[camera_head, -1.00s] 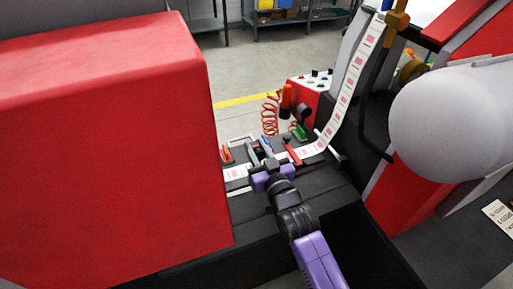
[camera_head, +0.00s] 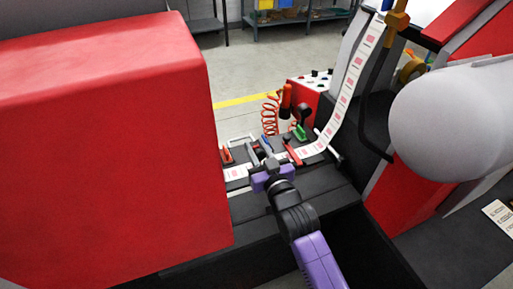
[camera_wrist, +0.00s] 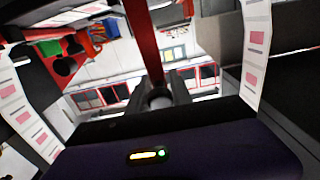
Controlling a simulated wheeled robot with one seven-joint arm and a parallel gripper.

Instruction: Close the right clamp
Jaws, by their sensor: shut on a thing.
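My gripper (camera_head: 262,160), with a purple body and dark fingers, is over the label strip (camera_head: 312,150) on the black bed. In the wrist view my dark fingers (camera_wrist: 158,97) are closed at the lower end of a red bar (camera_wrist: 140,35). The head view shows one red clamp bar (camera_head: 292,153) across the strip just right of my gripper and another red piece (camera_head: 226,154) at the left. My fingers and wrist hide the contact, so I cannot tell from the head view which bar I hold.
A large red housing (camera_head: 100,150) blocks the left side. A white roll (camera_head: 450,120) bulges at the right. A green-footed lever (camera_head: 300,132) and a red coiled hose (camera_head: 270,115) stand behind the bed. Open floor (camera_head: 245,75) lies beyond.

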